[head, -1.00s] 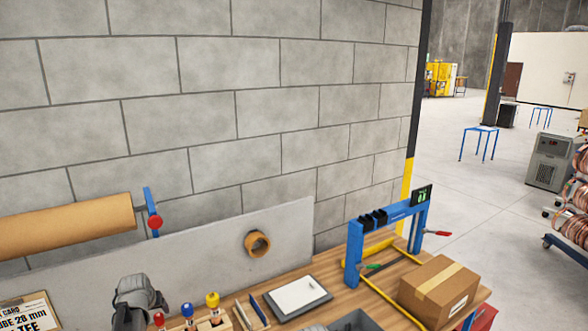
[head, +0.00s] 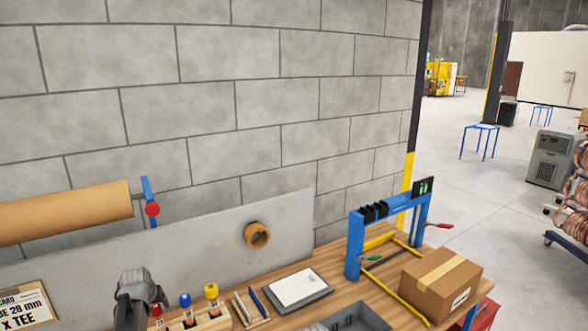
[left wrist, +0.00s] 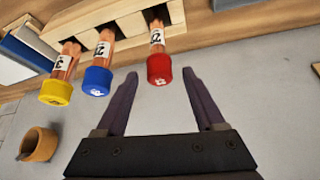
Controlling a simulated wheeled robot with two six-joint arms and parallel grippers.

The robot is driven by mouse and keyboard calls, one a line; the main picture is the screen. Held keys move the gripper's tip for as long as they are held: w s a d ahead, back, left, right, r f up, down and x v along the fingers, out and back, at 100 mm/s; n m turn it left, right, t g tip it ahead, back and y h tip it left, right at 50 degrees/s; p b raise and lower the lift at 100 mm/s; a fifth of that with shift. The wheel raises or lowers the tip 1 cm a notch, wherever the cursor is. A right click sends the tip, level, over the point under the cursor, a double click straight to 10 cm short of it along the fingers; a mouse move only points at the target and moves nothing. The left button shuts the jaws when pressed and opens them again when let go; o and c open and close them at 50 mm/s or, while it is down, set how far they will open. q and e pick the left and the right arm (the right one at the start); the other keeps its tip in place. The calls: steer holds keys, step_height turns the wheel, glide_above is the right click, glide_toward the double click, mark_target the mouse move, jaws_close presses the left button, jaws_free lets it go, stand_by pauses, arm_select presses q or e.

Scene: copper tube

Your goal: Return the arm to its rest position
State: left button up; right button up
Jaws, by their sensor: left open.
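My left gripper (left wrist: 160,74) shows in the left wrist view with its two dark fingers spread apart and nothing held. The red-capped copper tube (left wrist: 157,68) appears between and beyond the fingertips, with a visible gap to each. The blue-capped tube (left wrist: 97,80) and yellow-capped tube (left wrist: 57,91) are to its left in that view. In the head view the red (head: 156,310), blue (head: 185,300) and yellow (head: 211,292) caps stand at the wooden rack. A dark grey shape beside them at the bottom edge may be my left arm; no fingers show there. My right gripper is out of sight.
A grey panel (head: 195,245) with a tape roll (head: 257,235) stands behind. A paper roll (head: 65,213) is at left.

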arm_select(q)
steer(key=shift+r+p, duration=2.6)
steer(key=shift+r, duration=0.15)
